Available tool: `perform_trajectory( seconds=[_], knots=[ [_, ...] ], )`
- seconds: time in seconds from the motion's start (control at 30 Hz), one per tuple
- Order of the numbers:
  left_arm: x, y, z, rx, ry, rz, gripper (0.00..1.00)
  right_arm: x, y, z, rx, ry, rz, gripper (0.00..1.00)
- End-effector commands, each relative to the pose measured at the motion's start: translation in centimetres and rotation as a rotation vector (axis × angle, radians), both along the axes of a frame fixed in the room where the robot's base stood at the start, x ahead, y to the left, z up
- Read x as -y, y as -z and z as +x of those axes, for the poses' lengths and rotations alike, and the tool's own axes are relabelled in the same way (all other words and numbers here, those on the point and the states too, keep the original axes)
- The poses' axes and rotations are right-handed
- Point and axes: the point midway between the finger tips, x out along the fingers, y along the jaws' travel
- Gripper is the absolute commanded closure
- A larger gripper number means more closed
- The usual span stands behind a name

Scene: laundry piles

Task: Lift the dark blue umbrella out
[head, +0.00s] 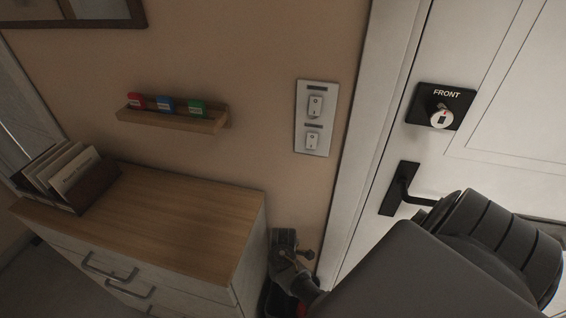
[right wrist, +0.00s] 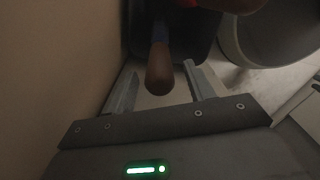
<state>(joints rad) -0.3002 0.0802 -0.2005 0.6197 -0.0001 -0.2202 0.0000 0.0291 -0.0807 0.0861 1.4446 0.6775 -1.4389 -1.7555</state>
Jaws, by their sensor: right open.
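In the right wrist view, an umbrella's brown rounded handle (right wrist: 160,73) with a dark blue part behind it points toward my palm. My right gripper (right wrist: 159,66) is open, with one finger on each side of the handle and visible gaps on both sides. The blue part runs into a dark stand (right wrist: 195,42). A red item (right wrist: 187,3) and another brown handle (right wrist: 238,5) show at the top edge. In the head view my right arm covers much of the lower right, and the umbrella cannot be made out clearly. My left gripper is not in view.
A wood-topped drawer cabinet (head: 190,210) with a letter rack (head: 97,190) stands left of the stand's corner. The wall (right wrist: 60,60) is close on the left in the wrist view. A pale round object (right wrist: 262,50) is on the right. The door's black handle (head: 402,188) is near my right arm.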

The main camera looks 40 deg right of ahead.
Motion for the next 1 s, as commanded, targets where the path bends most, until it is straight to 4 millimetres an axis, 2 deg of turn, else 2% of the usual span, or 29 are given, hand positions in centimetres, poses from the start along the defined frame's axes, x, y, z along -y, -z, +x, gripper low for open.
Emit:
perform_trajectory(
  seconds=[0.03, 0.2, 0.5, 0.9, 1.0],
  knots=[
    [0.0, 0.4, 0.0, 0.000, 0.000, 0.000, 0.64, 0.0, 0.8, 0.1, 0.001, 0.001, 0.001, 0.47],
    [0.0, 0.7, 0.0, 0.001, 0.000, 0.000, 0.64, 0.0, 1.7, 0.0, 0.001, 0.000, 0.000, 0.47],
    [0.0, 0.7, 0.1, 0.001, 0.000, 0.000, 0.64, 0.0, 1.8, 0.0, 0.001, -0.001, -0.001, 0.47],
    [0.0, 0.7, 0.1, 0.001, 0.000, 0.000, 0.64, 0.0, 1.8, 0.0, 0.001, -0.001, -0.001, 0.98],
    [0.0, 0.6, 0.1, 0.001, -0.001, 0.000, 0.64, 0.0, 1.8, 0.0, 0.002, -0.001, -0.001, 1.00]
  ],
)
